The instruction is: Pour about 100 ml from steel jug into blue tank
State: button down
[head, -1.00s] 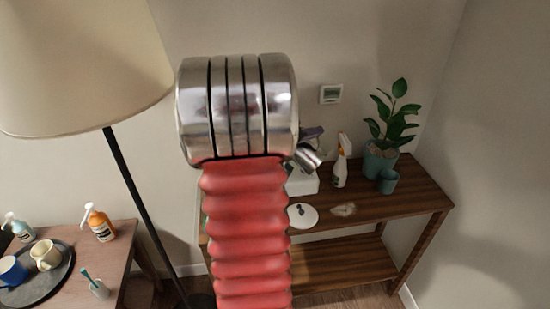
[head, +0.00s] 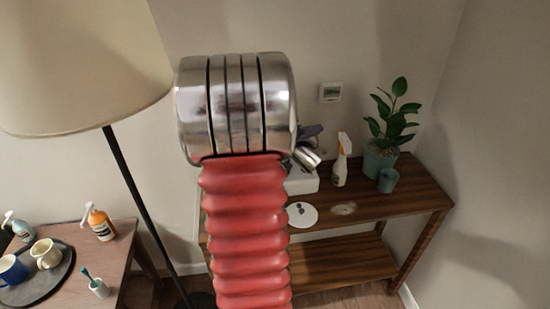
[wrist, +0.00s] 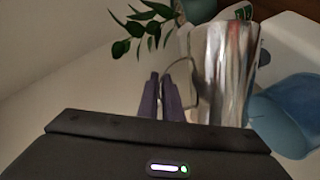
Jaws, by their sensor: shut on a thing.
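The steel jug (wrist: 225,70) is large in the wrist view, with its wire-like handle to the left. My gripper (wrist: 163,98), with purple fingers, is shut on that handle. In the head view the jug (head: 307,158) is tilted above the shelf, beside my arm, and my gripper (head: 311,131) shows partly behind it. The blue tank (wrist: 292,118) is right of the jug in the wrist view, close to it and partly cut off by the frame edge. In the head view my arm hides the tank. The liquid and any stream cannot be made out.
A white box (head: 302,182) and a white round lid (head: 302,215) are on the wooden shelf (head: 415,190). A spray bottle (head: 341,165), a teal cup (head: 388,180) and a potted plant (head: 390,130) stand right of them. A floor lamp (head: 80,60) and side table (head: 120,240) are left.

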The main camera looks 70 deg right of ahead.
aim_at(320, 150)
jog(key=shift+w+d+n+g+p, duration=0.1)
jog(key=shift+w+n+g+p, duration=0.2)
jog(key=shift+w+n+p, duration=0.3)
dwell(1.5)
jog(key=shift+s+a+f+m+t, duration=0.1)
jog(key=shift+s+f+m+t, duration=0.2)
jog(key=shift+s+m, duration=0.3)
jog(key=shift+s+a+f+m+t, duration=0.1)
jog(key=shift+s+f+m+t, duration=0.2)
jog(key=shift+s+m, duration=0.25)
jog(key=shift+s+f, duration=0.15)
jog(key=shift+f, duration=0.05)
jog(key=shift+m, duration=0.25)
jog(key=shift+s+a+f+m+t+b, duration=0.1)
jog(key=shift+s+f+m+t+b, duration=0.2)
jog(key=shift+f, duration=0.25)
jog(key=shift+s+f+m+t+b, duration=0.1)
jog(key=shift+s+f+m+t, duration=0.1)
jog(key=shift+s+f+m, duration=0.25)
jog(key=shift+f, duration=0.15)
